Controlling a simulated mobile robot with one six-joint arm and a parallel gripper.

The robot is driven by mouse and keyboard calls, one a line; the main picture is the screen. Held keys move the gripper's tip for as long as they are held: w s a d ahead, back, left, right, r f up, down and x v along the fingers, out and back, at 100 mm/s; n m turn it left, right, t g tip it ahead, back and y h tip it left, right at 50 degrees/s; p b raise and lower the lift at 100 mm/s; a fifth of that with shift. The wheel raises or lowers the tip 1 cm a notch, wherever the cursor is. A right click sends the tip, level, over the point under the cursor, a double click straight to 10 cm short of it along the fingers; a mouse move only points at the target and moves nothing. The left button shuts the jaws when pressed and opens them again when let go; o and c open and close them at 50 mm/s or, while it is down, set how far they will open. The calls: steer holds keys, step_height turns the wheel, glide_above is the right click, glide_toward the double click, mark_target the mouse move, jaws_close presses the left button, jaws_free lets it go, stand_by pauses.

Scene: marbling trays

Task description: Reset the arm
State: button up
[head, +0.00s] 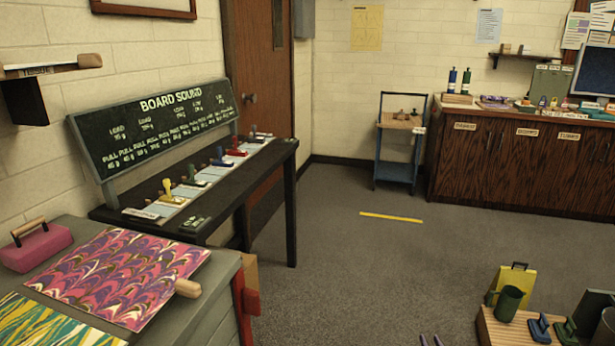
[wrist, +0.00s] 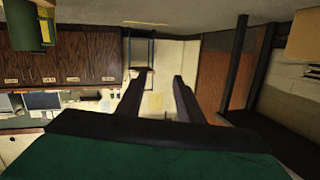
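In the wrist view, my gripper (wrist: 160,78) shows as two dark fingers standing apart, with the far wall and floor visible between them. It is open and nothing is held between the fingertips. The wrist picture is upside down, with the floor at the top. In the head view most of the arm is out of frame; two small purplish tips at the bottom edge may be the fingers, but I cannot tell for sure.
A black table (head: 222,200) with colored handled tools stands along the left wall under the board sign (head: 160,125). Marbled sheets (head: 115,275) lie on a grey cabinet at front left. A wooden crate top (head: 490,328) holds several items at lower right. The middle floor (head: 350,265) is clear.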

steer(key=s+a+r+g+p, duration=0.25)
steer(key=a+p, duration=0.25)
steer(key=a, duration=0.4)
steer(key=s+a+r+g+p, duration=0.1)
steer(key=s+a+g+p, duration=0.3)
steer(key=a, duration=0.6)
steer(key=s+a+r+g+p, duration=0.1)
steer(key=s+a+g, duration=0.3)
steer(key=s, duration=0.8)
steer(key=s+a+r+n+g+p, duration=0.1)
steer(key=s+a+g+p, duration=0.2)
steer(key=s, duration=1)
steer(key=s+a+r+n+g+y+p, duration=0.1)
steer(key=s+a+g+p, duration=0.2)
steer(key=s+g, duration=0.5)
steer(key=s+a, duration=0.1)
steer(key=s, duration=0.3)
steer(key=shift+s+a+r, duration=0.15)
steer(key=shift+a+r, duration=0.15)
steer(key=shift+r, duration=0.05)
